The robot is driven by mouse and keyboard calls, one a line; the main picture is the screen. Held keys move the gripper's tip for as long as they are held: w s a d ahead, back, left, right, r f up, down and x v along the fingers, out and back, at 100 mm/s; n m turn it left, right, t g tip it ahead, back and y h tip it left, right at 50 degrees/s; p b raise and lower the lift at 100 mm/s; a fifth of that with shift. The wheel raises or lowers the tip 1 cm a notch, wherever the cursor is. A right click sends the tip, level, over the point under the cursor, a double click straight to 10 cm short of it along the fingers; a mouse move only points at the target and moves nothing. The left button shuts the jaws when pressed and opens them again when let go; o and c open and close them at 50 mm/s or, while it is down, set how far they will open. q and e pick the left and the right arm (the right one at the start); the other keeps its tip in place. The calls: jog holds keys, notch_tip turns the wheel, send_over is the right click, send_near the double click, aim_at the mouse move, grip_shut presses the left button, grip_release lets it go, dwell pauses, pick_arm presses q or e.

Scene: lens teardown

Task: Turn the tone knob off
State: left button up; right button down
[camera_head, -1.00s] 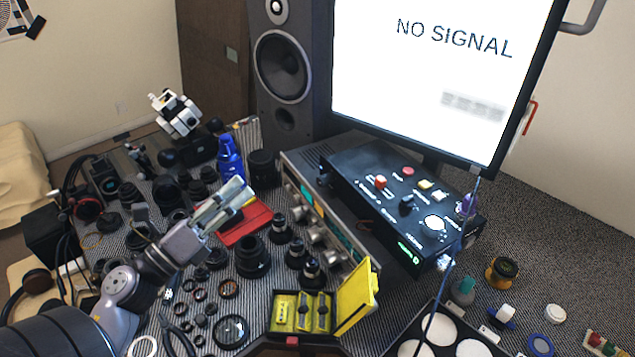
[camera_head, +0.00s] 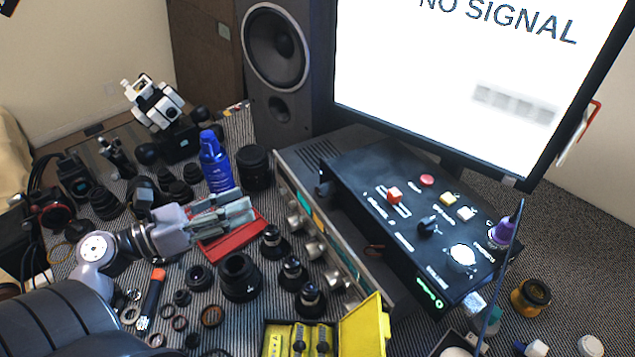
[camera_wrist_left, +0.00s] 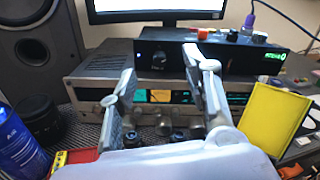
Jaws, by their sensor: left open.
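A silver receiver (camera_head: 283,172) stands on the striped bench, with several round metal knobs (camera_head: 315,250) along its lit front. It also shows ahead in the left wrist view (camera_wrist_left: 88,82). A black control box (camera_head: 345,185) sits on top of it, with buttons, a black knob (camera_head: 428,226) and a small front knob (camera_wrist_left: 158,57). I cannot read which knob is marked tone. My left gripper (camera_head: 245,208) is open and empty, left of the receiver's front and apart from it. In the left wrist view its fingers (camera_wrist_left: 160,78) frame the receiver's front. My right gripper is not in view.
Several black lenses (camera_head: 240,276) stand between my left arm and the receiver. An open yellow case (camera_head: 362,330) stands before the receiver's right end. A monitor (camera_head: 450,90) rises behind.

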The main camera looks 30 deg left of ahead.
pick_arm(q)
notch_tip(320, 180, down, 4)
jog(key=b, duration=0.4)
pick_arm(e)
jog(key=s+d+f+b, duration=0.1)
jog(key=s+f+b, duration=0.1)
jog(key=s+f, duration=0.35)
pick_arm(q)
jog(key=p, duration=0.5)
send_near(318, 193)
jog(key=x, duration=0.8)
jog(key=shift+w+d+r, duration=0.1)
jog(key=shift+w+r, duration=0.1)
jog(key=shift+w+d+f, duration=0.15)
jog(key=shift+w+d, duration=0.25)
jog(key=shift+w, duration=0.15)
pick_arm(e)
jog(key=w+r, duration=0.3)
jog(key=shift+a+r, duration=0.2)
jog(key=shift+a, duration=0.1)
pick_arm(q)
jog(key=shift+c, duration=0.3)
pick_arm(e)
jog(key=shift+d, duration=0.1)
pick_arm(q)
jog(key=shift+c, duration=0.6)
grip_shut()
